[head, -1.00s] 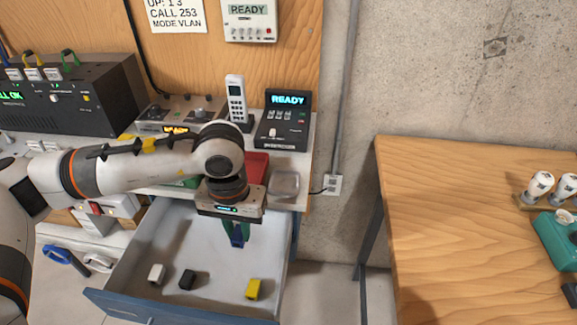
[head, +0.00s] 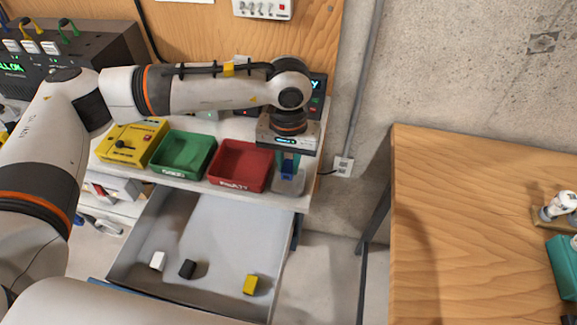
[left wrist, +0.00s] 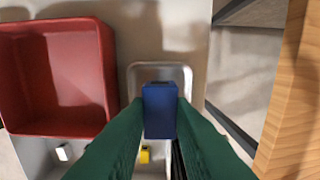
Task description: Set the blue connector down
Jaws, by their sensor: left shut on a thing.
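The blue connector (head: 288,167) is held between the fingers of my left gripper (head: 287,160), above a clear shallow dish (head: 289,182) at the right end of the bench. In the left wrist view the blue connector (left wrist: 159,110) sits between two green fingers (left wrist: 158,130), with the dish's pale rim (left wrist: 133,78) around and behind it. I cannot tell whether the connector touches the dish. My right gripper does not show.
A red tray (head: 239,165), a green tray (head: 183,154) and a yellow box (head: 130,143) stand left of the dish. An open drawer (head: 207,235) below holds a white, a black and a yellow connector (head: 250,284). A wooden table (head: 470,220) is at right.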

